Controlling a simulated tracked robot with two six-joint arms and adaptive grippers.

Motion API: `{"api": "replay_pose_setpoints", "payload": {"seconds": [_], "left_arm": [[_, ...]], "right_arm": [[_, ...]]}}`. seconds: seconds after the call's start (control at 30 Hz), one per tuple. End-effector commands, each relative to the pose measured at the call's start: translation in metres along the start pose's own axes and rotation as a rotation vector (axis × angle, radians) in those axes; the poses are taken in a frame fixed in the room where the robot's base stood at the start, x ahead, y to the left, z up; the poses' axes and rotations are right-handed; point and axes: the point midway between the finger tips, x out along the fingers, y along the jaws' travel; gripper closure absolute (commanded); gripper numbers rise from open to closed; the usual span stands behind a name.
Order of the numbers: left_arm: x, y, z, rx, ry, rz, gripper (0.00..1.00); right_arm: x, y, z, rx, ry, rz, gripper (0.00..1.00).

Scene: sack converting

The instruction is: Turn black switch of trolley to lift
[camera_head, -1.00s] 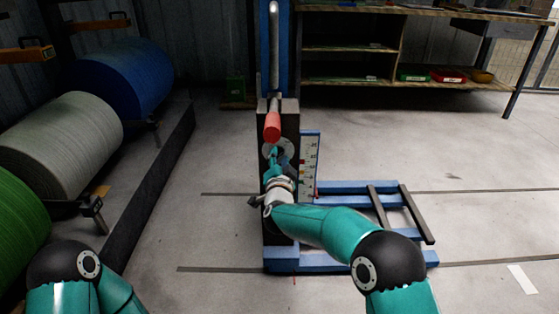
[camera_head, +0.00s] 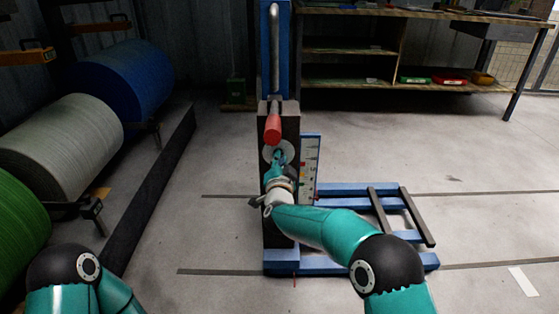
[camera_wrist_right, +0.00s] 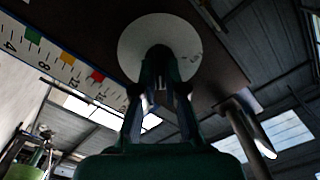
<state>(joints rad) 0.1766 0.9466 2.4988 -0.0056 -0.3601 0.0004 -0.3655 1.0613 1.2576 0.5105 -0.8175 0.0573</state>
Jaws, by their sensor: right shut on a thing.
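The trolley has a dark upright box (camera_head: 279,228) on a blue base (camera_head: 350,262). A pale round dial plate (camera_head: 267,153) sits on the box front, below a red handle (camera_head: 272,130). My right gripper (camera_head: 279,155) is at this plate. In the right wrist view its fingers (camera_wrist_right: 161,75) are shut on the black switch (camera_wrist_right: 159,52) at the middle of the pale plate (camera_wrist_right: 190,35). The fingers hide much of the switch, so its pointing direction is hard to tell. My left gripper is out of view; only part of the left arm shows.
A scale board (camera_head: 310,168) with coloured marks stands right beside the box. Large rolls (camera_head: 62,140) lie on a rack at the left. A workbench (camera_head: 400,50) stands at the back right. The floor around the trolley is mostly clear.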

Motion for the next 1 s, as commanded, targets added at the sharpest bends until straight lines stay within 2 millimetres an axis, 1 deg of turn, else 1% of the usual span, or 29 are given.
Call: {"api": "replay_pose_setpoints", "payload": {"seconds": [0.17, 0.37, 0.7, 1.0], "left_arm": [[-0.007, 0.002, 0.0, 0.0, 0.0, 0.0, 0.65], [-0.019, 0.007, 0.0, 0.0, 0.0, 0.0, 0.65], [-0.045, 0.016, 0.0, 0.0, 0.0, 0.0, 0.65], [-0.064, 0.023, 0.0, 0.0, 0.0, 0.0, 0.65]], "right_arm": [[0.0, 0.001, -0.001, -0.05, -0.001, 0.005, 1.0], [0.0, 0.0, -0.002, -0.165, -0.002, 0.007, 1.0], [0.0, 0.0, -0.001, -0.469, -0.004, 0.008, 1.0], [0.0, -0.001, 0.0, -0.754, -0.005, 0.007, 1.0]]}}
